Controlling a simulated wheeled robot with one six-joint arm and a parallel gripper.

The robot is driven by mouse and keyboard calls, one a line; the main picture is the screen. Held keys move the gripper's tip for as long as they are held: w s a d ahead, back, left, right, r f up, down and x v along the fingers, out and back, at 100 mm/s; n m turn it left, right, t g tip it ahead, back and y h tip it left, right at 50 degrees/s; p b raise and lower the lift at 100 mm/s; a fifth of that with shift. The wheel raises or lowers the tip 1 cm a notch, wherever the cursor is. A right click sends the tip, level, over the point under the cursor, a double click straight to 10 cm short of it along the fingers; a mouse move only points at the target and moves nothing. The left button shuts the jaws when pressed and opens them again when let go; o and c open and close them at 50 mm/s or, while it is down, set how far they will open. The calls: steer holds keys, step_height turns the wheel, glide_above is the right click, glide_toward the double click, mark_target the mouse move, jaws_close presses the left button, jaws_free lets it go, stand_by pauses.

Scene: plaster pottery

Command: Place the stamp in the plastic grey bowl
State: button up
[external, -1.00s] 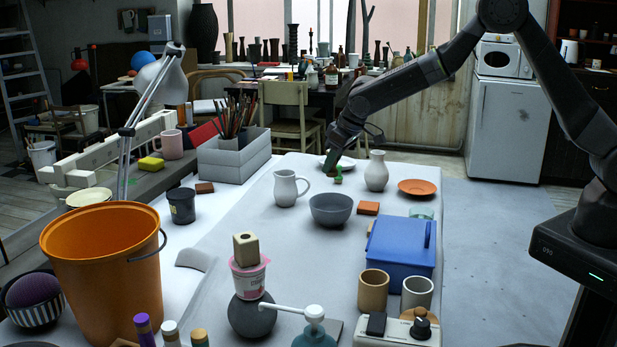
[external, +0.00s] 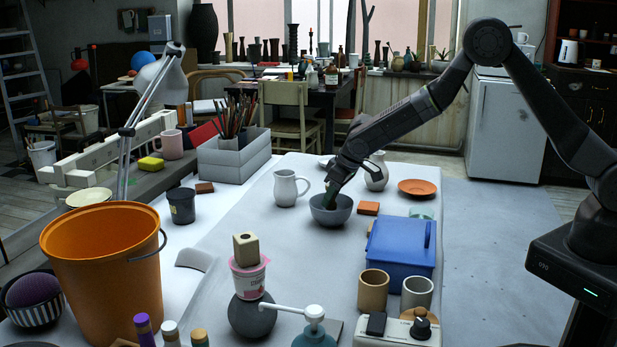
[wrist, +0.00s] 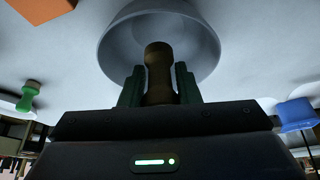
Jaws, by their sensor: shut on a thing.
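The grey bowl (external: 327,216) stands on the pale table in the external view. My gripper (external: 332,199) points down into or just over its opening. In the wrist view the bowl (wrist: 207,45) lies just beyond the fingers. My gripper (wrist: 159,82), with green fingers, is shut on a brown, round-headed stamp (wrist: 158,62). The stamp shows against the bowl's inside; whether it touches the bottom I cannot tell. In the external view the stamp is hidden by the gripper and bowl.
A green knobbed piece (wrist: 28,97) stands apart in the wrist view. A white jug (external: 286,188) is left of the bowl, an orange-brown block (external: 368,208) right of it. A white vase (external: 377,174) stands behind the arm. A blue box (external: 401,245) is nearer right.

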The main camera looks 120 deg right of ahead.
steer(key=o, duration=1)
steer(key=shift+r, duration=0.1)
steer(key=shift+r+p, duration=1.35)
steer(key=shift+r, duration=2)
